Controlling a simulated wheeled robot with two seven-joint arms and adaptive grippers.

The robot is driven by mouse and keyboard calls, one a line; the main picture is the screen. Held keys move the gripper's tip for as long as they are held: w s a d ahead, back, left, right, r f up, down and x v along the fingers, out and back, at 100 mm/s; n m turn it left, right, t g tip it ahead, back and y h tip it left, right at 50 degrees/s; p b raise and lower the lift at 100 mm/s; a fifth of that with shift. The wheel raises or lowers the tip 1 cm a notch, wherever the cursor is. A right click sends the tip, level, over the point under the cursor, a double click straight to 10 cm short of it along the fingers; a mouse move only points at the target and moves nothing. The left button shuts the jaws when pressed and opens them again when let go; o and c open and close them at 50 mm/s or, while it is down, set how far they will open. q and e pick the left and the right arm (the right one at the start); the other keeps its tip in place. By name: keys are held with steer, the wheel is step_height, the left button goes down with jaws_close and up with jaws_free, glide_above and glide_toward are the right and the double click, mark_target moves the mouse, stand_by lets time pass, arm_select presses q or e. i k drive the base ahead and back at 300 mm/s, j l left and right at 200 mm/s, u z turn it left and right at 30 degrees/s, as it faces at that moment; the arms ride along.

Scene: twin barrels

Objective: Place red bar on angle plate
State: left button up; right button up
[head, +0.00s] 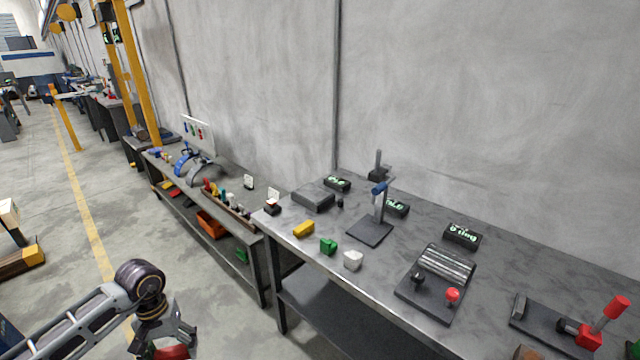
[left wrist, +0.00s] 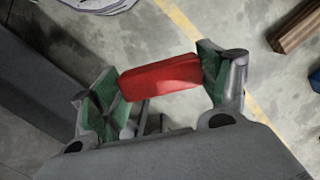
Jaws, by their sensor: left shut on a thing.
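The red bar (left wrist: 160,77) lies across the gap between the green-padded fingers of my left gripper (left wrist: 158,84) in the left wrist view. The gripper is shut on it. In the head view my left gripper (head: 165,338) is low at the left, over the floor and apart from the benches. The red bar (head: 172,352) shows partly at the bottom edge there. I cannot tell for certain which piece is the angle plate. My right gripper is out of view.
A second bench (head: 240,178) stands further left.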

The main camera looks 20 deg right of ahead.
mark_target(445, 265)
steer(key=k+z, duration=0.1)
steer(key=z, duration=0.3)
steer(key=l+z, duration=0.1)
steer(key=z, duration=0.3)
steer(key=k+l+z, duration=0.1)
steer(key=z, duration=0.3)
